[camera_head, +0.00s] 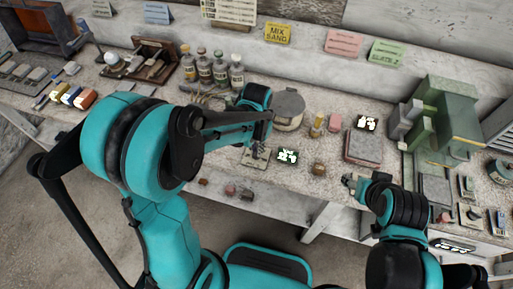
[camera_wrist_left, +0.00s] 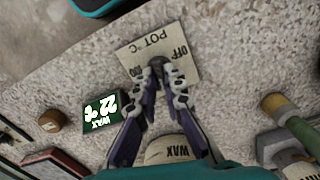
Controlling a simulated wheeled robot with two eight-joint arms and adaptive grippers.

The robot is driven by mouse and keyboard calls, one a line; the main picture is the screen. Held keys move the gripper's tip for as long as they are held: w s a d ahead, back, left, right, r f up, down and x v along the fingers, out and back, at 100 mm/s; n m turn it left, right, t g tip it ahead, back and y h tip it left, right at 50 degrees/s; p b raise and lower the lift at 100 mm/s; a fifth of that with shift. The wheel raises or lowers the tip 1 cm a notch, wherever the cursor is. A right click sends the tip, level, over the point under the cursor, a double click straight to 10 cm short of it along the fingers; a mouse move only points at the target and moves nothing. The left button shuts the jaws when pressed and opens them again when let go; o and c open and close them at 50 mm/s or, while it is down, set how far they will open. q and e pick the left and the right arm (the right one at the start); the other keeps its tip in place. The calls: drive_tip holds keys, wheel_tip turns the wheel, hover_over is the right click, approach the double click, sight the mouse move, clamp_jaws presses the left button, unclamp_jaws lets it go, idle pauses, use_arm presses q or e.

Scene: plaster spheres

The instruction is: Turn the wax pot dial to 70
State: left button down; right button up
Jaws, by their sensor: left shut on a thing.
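The wax pot (camera_head: 289,110), a grey lidded pot, stands on the bench behind my left gripper. Its label "WAX" shows in the left wrist view (camera_wrist_left: 172,153). The dial plate (camera_head: 250,160) lies in front of the pot. In the wrist view the plate (camera_wrist_left: 185,63) reads "POT °C" and "OFF", upside down. My left gripper (camera_wrist_left: 160,68) is shut on the dark dial knob (camera_wrist_left: 157,62), which the fingers mostly hide, so its pointer cannot be read. A black display (camera_wrist_left: 101,113) beside the plate seems to read 22 °C. My right gripper (camera_head: 350,182) hovers near the bench's front edge.
Several sauce-like bottles (camera_head: 221,68) stand at the back. A green machine (camera_head: 450,115) fills the right side.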

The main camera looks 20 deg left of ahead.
use_arm(q)
drive_tip(key=shift+m, duration=2.2)
drive_tip(key=c, duration=1.6)
unclamp_jaws()
wheel_tip(320, 180, up, 12)
